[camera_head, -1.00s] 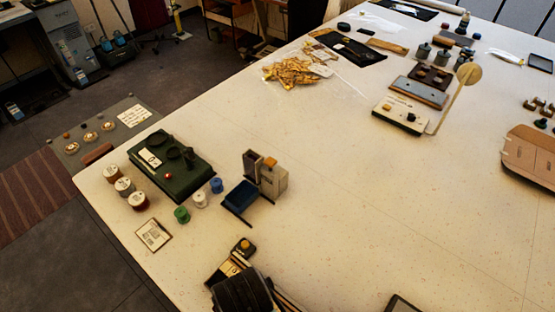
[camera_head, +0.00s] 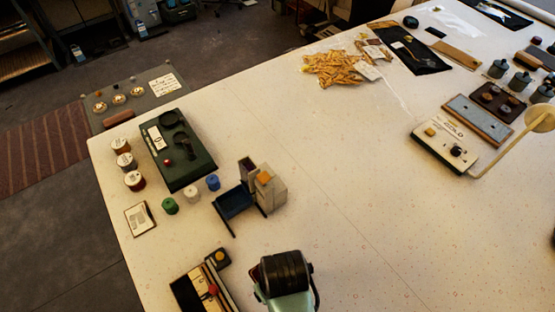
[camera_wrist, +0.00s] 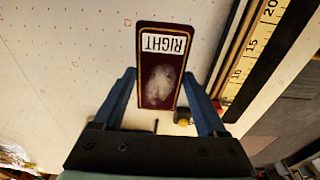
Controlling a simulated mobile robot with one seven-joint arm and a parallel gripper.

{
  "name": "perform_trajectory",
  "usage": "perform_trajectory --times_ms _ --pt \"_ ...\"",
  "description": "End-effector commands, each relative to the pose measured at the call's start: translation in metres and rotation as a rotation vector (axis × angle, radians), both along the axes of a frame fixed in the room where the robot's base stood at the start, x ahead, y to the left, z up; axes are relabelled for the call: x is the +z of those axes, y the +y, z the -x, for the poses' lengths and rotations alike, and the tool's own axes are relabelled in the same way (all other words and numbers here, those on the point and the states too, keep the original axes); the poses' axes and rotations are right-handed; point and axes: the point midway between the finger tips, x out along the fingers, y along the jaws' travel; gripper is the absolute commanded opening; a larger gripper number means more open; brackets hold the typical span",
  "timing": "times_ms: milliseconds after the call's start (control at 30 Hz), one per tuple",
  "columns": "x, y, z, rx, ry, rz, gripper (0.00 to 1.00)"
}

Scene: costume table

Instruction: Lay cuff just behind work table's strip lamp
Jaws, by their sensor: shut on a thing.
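The cuff (camera_wrist: 160,95) shows in the wrist view as a dark red flat piece with a pale worn patch and a white "RIGHT" label that appears upside down. My gripper (camera_wrist: 158,76) is shut on it, with one blue finger at each side. The work table (camera_head: 340,245) is pale and speckled. I cannot pick out a strip lamp with certainty; a lamp with a round cream head (camera_head: 541,117) stands at the right.
A ruled, black-edged device (camera_head: 200,290) lies left of my wrist, beside a small yellow-knobbed block (camera_head: 217,257). Behind are a blue-and-grey stand (camera_head: 268,188), spools (camera_head: 170,206) and a green case (camera_head: 180,150). The table's middle right is clear.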

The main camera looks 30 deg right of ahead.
Motion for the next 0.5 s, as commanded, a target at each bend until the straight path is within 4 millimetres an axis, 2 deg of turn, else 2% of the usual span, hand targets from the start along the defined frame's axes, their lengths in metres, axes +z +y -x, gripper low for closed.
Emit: perform_trajectory --times_ms 333,500 --pt "-0.042 -0.001 0.000 -0.001 0.001 0.000 0.10" --pt "-0.050 -0.001 -0.001 0.000 -0.002 0.002 0.10"
